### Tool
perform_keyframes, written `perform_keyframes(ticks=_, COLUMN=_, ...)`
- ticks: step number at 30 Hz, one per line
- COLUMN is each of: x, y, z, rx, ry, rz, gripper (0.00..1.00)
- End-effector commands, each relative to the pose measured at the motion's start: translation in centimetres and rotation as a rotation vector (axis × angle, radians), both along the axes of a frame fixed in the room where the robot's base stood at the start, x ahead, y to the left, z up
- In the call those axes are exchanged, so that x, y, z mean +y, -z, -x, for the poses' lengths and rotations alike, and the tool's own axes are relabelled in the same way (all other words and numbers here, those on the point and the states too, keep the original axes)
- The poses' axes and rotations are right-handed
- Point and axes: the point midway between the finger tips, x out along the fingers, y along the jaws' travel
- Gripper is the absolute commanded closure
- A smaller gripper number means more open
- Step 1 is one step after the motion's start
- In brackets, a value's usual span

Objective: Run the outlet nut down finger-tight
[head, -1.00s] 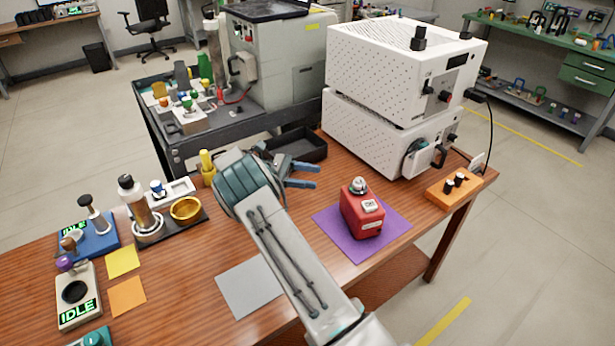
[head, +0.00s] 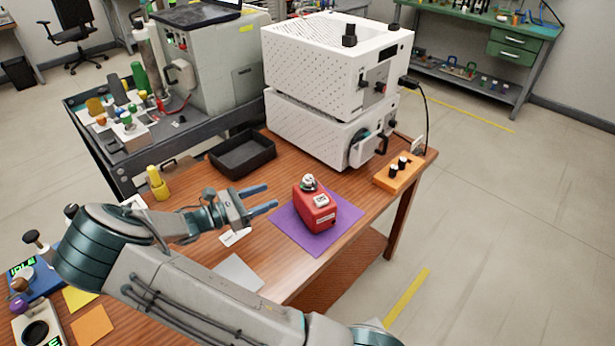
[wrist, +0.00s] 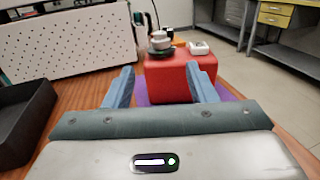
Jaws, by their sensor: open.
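My gripper (head: 262,200) is open and empty, held level above the wooden table, its blue fingers pointing right toward a red box-shaped device (head: 316,210). The device stands upright on a purple mat (head: 282,236) and carries a round metal fitting (head: 309,183), probably the outlet nut, and a white labelled block (head: 321,200) on top. In the wrist view the red device (wrist: 165,80) is ahead, between and beyond the two fingers (wrist: 163,88), apart from them. The metal fitting (wrist: 160,41) shows on its top. Its threads cannot be made out.
A black open tray (head: 243,155) and stacked white perforated units (head: 310,125) stand behind. An orange block with black knobs (head: 399,174) sits at the right table edge. A yellow bottle (head: 158,185) stands at left. A grey sheet (head: 238,272) lies near the front edge.

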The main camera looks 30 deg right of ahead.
Motion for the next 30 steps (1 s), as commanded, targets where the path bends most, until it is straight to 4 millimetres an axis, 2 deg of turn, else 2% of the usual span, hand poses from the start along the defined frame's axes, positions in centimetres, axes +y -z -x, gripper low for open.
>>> perform_keyframes(ticks=5, x=-1.4, y=-0.1, z=0.1, rx=0.002, ry=-0.003, rz=0.0, gripper=0.49)
perform_keyframes(ticks=15, x=-8.3, y=-0.1, z=-0.3, rx=0.003, ry=0.0, rz=0.001, gripper=0.49)
perform_keyframes(ticks=21, x=-11.8, y=-0.1, z=-0.6, rx=0.002, ry=-0.002, rz=0.0, gripper=0.49)
perform_keyframes(ticks=25, x=-13.1, y=0.0, z=-0.7, rx=0.001, ry=-0.002, rz=-0.001, gripper=0.49)
perform_keyframes(ticks=30, x=-13.8, y=0.0, z=-0.8, rx=0.002, ry=-0.004, rz=-0.001, gripper=0.49)
